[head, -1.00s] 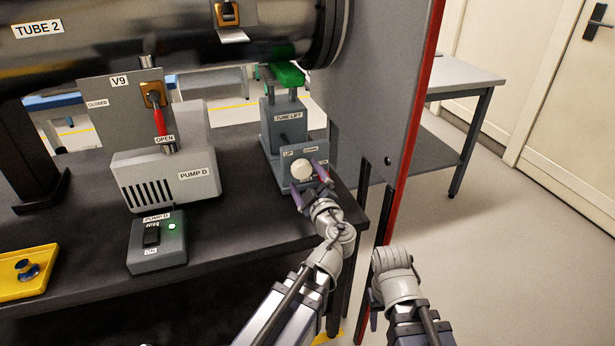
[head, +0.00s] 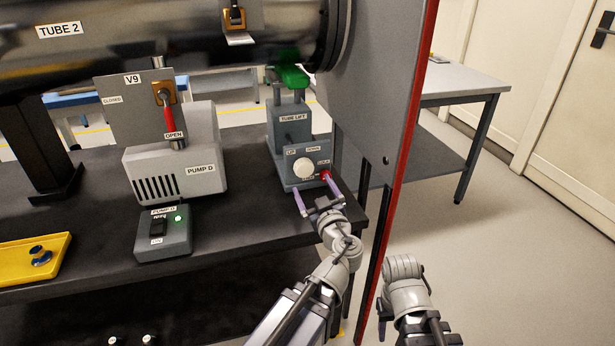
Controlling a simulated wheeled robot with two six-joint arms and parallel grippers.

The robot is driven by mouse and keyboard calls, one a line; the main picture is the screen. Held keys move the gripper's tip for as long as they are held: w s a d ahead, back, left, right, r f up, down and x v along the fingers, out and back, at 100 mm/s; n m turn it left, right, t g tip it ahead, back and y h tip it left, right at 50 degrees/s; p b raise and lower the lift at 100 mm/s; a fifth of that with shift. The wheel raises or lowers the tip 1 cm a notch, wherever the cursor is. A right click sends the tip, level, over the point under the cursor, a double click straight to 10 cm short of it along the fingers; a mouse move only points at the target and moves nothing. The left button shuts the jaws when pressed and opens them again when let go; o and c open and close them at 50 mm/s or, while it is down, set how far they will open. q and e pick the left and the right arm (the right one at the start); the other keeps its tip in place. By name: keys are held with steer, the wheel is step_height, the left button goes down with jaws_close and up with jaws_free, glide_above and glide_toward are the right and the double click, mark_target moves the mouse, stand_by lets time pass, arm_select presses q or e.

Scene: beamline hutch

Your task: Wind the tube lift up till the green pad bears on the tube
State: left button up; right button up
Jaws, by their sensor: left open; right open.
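The tube lift (head: 283,132) is a grey jack on the bench. Its green pad (head: 292,78) sits just under the dark cylinder of TUBE 2 (head: 120,48); I cannot tell whether they touch. A green tint shows on the tube above the pad. A round white knob (head: 303,167) is on the lift's front, under UP and DOWN labels, with a red button (head: 325,175) marked LOCK at its right. My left gripper (head: 312,188) is open and empty, in front of and below the knob, apart from it. My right gripper (head: 382,328) hangs low at the right, its fingers mostly hidden.
A grey panel with a red edge (head: 404,120) stands right of the lift, close to both arms. PUMP D (head: 205,150), its switch box (head: 175,238) and valve V9's red handle (head: 169,119) are to the left. A yellow tray (head: 58,250) lies further left.

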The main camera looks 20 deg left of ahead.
mark_target(305, 172)
arm_select(q)
steer(key=m, duration=0.5)
steer(key=shift+m, duration=0.3)
steer(key=m, duration=0.5)
steer(key=shift+w+f, duration=0.1)
steer(key=m, duration=1.5)
steer(key=shift+f+m, duration=0.1)
steer(key=shift+m, duration=0.2)
steer(key=m, duration=0.5)
steer(key=shift+w, duration=0.1)
steer(key=m, duration=0.8)
steer(key=shift+x, duration=4)
